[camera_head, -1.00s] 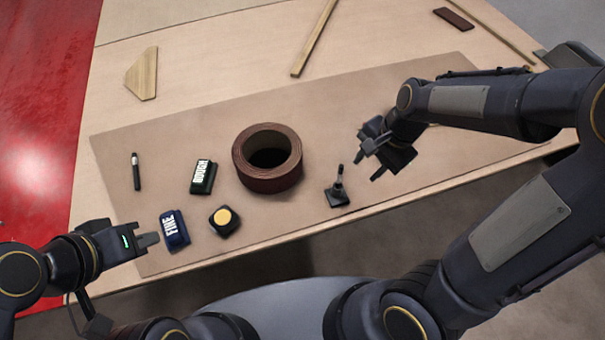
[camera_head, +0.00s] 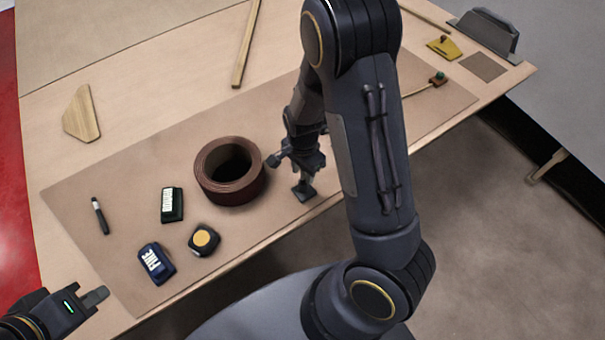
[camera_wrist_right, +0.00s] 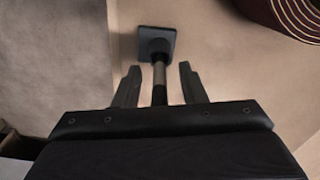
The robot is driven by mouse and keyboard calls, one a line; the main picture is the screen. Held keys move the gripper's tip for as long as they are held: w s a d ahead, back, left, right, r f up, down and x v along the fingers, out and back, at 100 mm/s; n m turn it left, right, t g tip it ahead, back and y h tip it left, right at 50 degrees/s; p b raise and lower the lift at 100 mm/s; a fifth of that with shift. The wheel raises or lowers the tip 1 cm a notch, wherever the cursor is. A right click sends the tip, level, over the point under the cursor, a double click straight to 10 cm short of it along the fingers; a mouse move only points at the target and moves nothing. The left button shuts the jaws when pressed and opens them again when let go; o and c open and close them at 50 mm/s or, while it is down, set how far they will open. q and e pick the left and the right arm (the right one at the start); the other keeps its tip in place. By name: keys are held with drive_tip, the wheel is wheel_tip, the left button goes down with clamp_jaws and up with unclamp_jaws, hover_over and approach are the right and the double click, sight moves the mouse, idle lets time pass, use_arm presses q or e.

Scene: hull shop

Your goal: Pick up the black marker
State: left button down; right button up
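A slim black marker (camera_head: 100,216) with a light band lies on the brown mat at the left. A small dark upright post on a square black base (camera_head: 304,191) stands near the mat's front edge; I cannot tell whether it is a second marker in a holder. My right gripper (camera_head: 302,172) is just above that base. In the right wrist view the open fingers of the right gripper (camera_wrist_right: 158,86) are on either side of the post (camera_wrist_right: 159,76), with gaps showing. My left gripper (camera_head: 96,297) is at the lower left, apart from everything; its finger opening does not show.
A brown abrasive roll (camera_head: 229,172) stands close left of my right gripper. A green block (camera_head: 172,205), a blue block (camera_head: 156,263) and a yellow-topped tape measure (camera_head: 204,240) lie on the mat (camera_head: 120,180). Wooden pieces (camera_head: 80,114) lie behind. The mat's left part has free room.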

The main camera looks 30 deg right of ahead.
drive_tip(key=shift+f, duration=0.15)
clamp_jaws()
idle(0.4)
drive_tip(key=shift+r, duration=0.65)
wheel_tip(320, 180, up, 2)
drive_tip(key=shift+s+a+r, duration=0.1)
drive_tip(key=shift+s+r, duration=0.05)
drive_tip(key=shift+r, duration=0.1)
drive_tip(key=s+a+r+p, duration=0.2)
drive_tip(key=s+r+p, duration=0.2)
drive_tip(key=s+r, duration=0.5)
drive_tip(key=s, duration=0.4)
drive_tip(key=shift+s+a+r, duration=0.15)
drive_tip(key=shift+s+a, duration=0.05)
drive_tip(key=shift+s, duration=0.05)
